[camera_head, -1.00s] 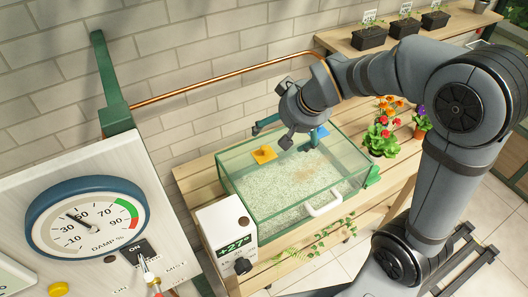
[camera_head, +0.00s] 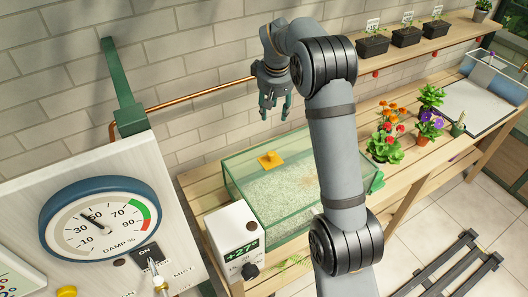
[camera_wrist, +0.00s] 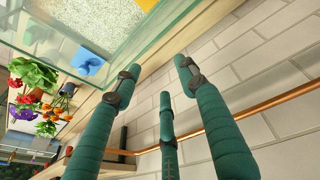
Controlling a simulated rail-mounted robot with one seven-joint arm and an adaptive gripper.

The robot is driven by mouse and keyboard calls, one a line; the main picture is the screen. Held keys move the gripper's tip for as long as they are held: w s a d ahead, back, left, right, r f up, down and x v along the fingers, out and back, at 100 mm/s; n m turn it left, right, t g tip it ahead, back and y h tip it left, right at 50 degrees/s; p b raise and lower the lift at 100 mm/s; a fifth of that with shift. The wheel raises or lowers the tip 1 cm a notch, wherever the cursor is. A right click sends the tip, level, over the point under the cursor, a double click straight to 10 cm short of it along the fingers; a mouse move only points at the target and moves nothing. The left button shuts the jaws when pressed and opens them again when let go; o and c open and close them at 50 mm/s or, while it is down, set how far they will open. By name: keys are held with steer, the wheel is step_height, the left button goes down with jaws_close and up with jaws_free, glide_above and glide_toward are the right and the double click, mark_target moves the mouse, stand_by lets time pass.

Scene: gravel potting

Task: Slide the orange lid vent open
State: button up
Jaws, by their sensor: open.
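The orange lid vent (camera_head: 270,160) is a small tab with a raised knob, on the glass lid of the terrarium (camera_head: 236,186) near its back left. Its edge also shows at the top of the wrist view (camera_wrist: 147,4). A blue vent (camera_wrist: 92,60) lies on the same lid in the wrist view; my arm hides it in the head view. My gripper (camera_head: 274,114) is open and empty, with its teal fingers pointing down, above and behind the lid near the wall. In the wrist view the fingers (camera_wrist: 158,80) are apart and touch nothing. How far the orange vent is open I cannot tell.
A copper pipe (camera_head: 190,92) runs along the brick wall close to my gripper. A white thermometer box (camera_head: 232,238) stands at the terrarium's front left. Potted flowers (camera_head: 385,147) stand to its right. A damp gauge panel (camera_head: 98,218) is at the left.

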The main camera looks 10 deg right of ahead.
mark_target(271, 153)
steer(key=s+n+g, duration=0.1)
steer(key=s+n, duration=0.1)
steer(key=s+a+n+g, duration=0.1)
steer(key=s+n, duration=0.1)
steer(key=s+a+n+g, duration=0.1)
steer(key=s+n, duration=0.2)
steer(key=shift+a+r, duration=0.25)
steer(key=shift+r, duration=0.15)
steer(key=shift+c, duration=0.3)
steer(key=f, duration=0.3)
steer(key=f+n, duration=0.1)
steer(key=f, duration=0.3)
steer(key=f+n, duration=0.1)
steer(key=f, duration=0.2)
steer(key=shift+s+f+y, duration=0.25)
steer(key=shift+s+y, duration=0.05)
steer(key=shift+c, duration=0.6)
steer(key=c, duration=0.7)
jaws_close()
